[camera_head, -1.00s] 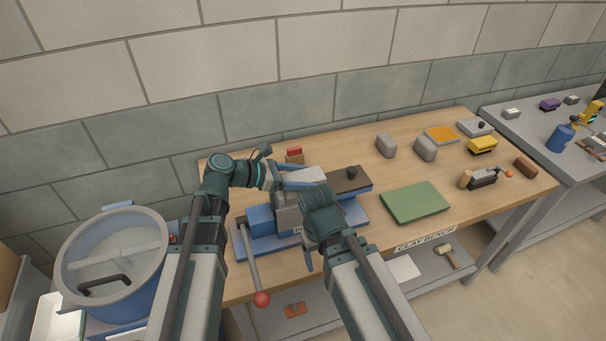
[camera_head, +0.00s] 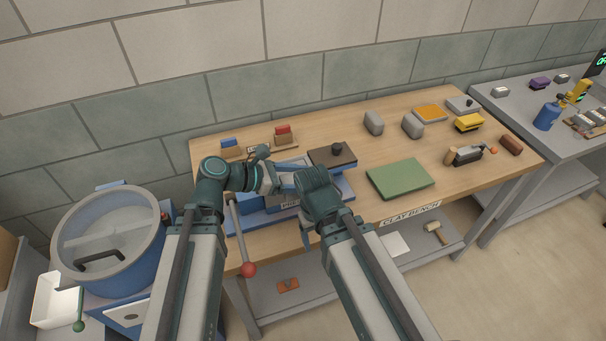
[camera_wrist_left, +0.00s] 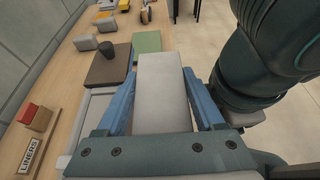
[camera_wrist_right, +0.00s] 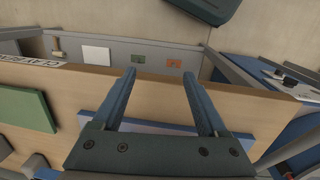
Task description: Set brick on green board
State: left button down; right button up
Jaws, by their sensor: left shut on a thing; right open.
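A pale grey brick (camera_wrist_left: 162,92) is held between the blue fingers of my left gripper (camera_wrist_left: 162,95), which is shut on it. In the head view the brick is hidden behind my right arm, and only part of the left gripper (camera_head: 290,163) shows. The green board (camera_head: 400,179) lies flat and bare on the wooden bench, right of both grippers. It also shows in the left wrist view (camera_wrist_left: 147,42), beyond the brick, and in the right wrist view (camera_wrist_right: 25,109). My right gripper (camera_wrist_right: 163,90) is open and empty, near the bench's front edge.
A blue press (camera_head: 245,218) with a red-knobbed lever (camera_head: 249,269) stands under my arms. Its dark lid (camera_head: 325,154) lies left of the board. Grey blocks (camera_head: 413,126) and a yellow brush (camera_head: 469,123) stand behind the board. A trowel-like tool (camera_head: 465,155) lies right.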

aim_at(400, 176)
jog(key=k+l, duration=0.15)
jog(key=i+l, duration=0.1)
jog(key=l, duration=1.7)
jog(key=i+l, duration=0.15)
jog(key=l, duration=0.8)
jog(key=i+u, duration=0.05)
